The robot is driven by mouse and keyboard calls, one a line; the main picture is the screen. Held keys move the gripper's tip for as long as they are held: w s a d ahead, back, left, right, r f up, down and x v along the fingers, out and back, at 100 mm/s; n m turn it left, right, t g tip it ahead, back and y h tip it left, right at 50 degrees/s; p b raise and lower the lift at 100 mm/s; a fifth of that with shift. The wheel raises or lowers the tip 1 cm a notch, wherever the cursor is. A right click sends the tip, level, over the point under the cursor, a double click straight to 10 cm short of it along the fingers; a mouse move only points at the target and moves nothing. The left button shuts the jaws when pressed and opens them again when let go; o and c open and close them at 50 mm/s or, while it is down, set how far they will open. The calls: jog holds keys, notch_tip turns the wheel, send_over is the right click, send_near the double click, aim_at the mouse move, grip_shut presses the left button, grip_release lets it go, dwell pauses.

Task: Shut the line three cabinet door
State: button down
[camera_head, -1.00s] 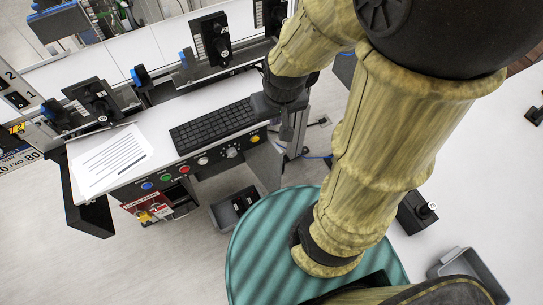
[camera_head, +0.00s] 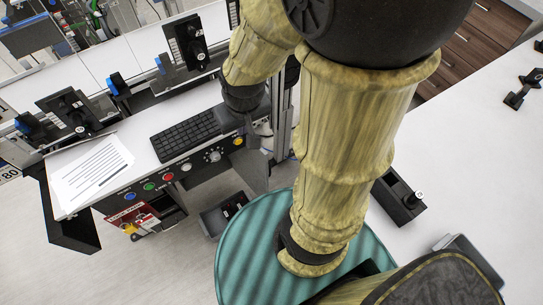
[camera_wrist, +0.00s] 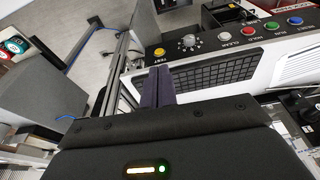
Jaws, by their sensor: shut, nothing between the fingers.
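My gripper (camera_wrist: 160,86) is shut and empty, its dark fingers showing at the end of the keyboard in the wrist view. In the head view my gripper (camera_head: 240,118) is at the right end of the console, largely hidden by my arm. A plain grey panel (camera_head: 255,166) hangs below that end, close to my gripper; it may be the cabinet door, but I cannot confirm it. A large grey flat-sided shape (camera_wrist: 38,88) stands left of the fingers in the wrist view, apart from them.
The white console carries a keyboard (camera_head: 185,135), a paper sheet (camera_head: 91,172) and coloured buttons (camera_head: 150,186). A metal post (camera_head: 282,120) stands beside my gripper. A dark bin (camera_head: 222,213) sits below. A white table (camera_head: 450,165) spreads at the right.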

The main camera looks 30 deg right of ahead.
jog(key=s+f+b+x, duration=0.1)
jog(key=s+b+x, duration=0.2)
jog(key=b+x, duration=1.15)
jog(key=d+f+m+g+y+b, duration=0.3)
jog(key=d+f+m+g, duration=0.1)
jog(key=d+f+m, duration=0.8)
jog(key=w+d+r+m+y+p, duration=0.1)
jog(key=w+d+r+m+p, duration=0.2)
jog(key=w, duration=0.3)
jog(key=shift+w+r+m+t+p, duration=0.15)
jog(key=shift+r+m+t+p, duration=0.2)
jog(key=shift+r+p, duration=0.3)
jog(key=b+x, duration=0.2)
jog(key=x, duration=0.7)
jog(key=shift+a+f, duration=0.3)
jog(key=shift+a, duration=0.05)
